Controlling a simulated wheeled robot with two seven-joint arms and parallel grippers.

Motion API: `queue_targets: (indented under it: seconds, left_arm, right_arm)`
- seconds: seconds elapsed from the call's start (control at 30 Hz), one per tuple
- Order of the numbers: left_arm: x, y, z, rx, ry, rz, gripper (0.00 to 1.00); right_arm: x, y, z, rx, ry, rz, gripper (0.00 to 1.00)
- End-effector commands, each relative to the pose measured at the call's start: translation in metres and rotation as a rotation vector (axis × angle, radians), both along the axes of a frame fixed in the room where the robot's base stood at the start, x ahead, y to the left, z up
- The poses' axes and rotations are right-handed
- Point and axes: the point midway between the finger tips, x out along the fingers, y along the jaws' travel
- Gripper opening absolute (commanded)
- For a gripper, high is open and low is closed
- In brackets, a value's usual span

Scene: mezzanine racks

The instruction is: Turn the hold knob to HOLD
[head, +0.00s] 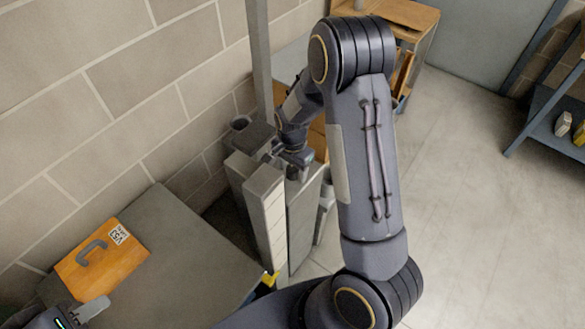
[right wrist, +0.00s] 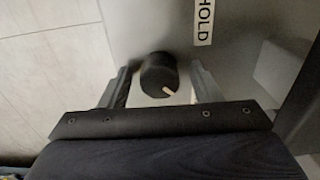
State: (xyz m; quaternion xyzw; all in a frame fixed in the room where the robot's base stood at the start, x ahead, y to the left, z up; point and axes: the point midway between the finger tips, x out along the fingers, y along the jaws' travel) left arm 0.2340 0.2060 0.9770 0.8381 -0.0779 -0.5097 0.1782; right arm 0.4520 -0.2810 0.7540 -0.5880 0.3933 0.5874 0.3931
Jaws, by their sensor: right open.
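In the right wrist view, the hold knob (right wrist: 156,73) is a black round knob with a pale pointer mark directed to the lower right. It sits on a grey panel (right wrist: 145,25). A white HOLD label (right wrist: 204,22) is above and to the right of it; the pointer is not on the label. My right gripper (right wrist: 163,85) is open, one finger on each side of the knob, with small gaps visible. In the head view my right gripper (head: 296,160) is at the grey posts, the knob hidden there. My left gripper (head: 88,312) is partly in view at the lower left.
An orange board (head: 101,262) with a grey handle lies on a grey surface (head: 185,265) at the left. A brick wall (head: 120,80) stands behind. A wooden cabinet (head: 405,14) is at the back and a blue-grey rack (head: 545,128) at the right. The floor between is clear.

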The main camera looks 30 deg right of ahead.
Motion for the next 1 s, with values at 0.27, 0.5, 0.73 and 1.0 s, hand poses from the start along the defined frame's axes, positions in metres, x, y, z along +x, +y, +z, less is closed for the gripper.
queue_targets:
  seconds: [0.27,0.5,0.73,1.0]
  left_arm:
    - [0.0000,0.0000,0.0000,0.000,0.000,0.000,0.36]
    - [0.0000,0.0000,0.0000,0.000,0.000,0.000,0.36]
    - [0.0000,0.0000,-0.0007,0.000,0.000,0.000,0.36]
    - [0.0000,0.0000,-0.0051,0.000,0.000,0.000,0.36]
  right_arm:
    - [-0.0001,0.0003,0.0000,0.001,0.000,0.001,0.46]
    - [-0.0001,0.0003,0.0002,0.001,0.000,0.001,0.14]
    - [-0.0001,0.0003,0.0001,0.001,0.000,0.016,0.13]
    - [-0.0002,0.0007,-0.0007,0.002,0.001,0.133,0.13]
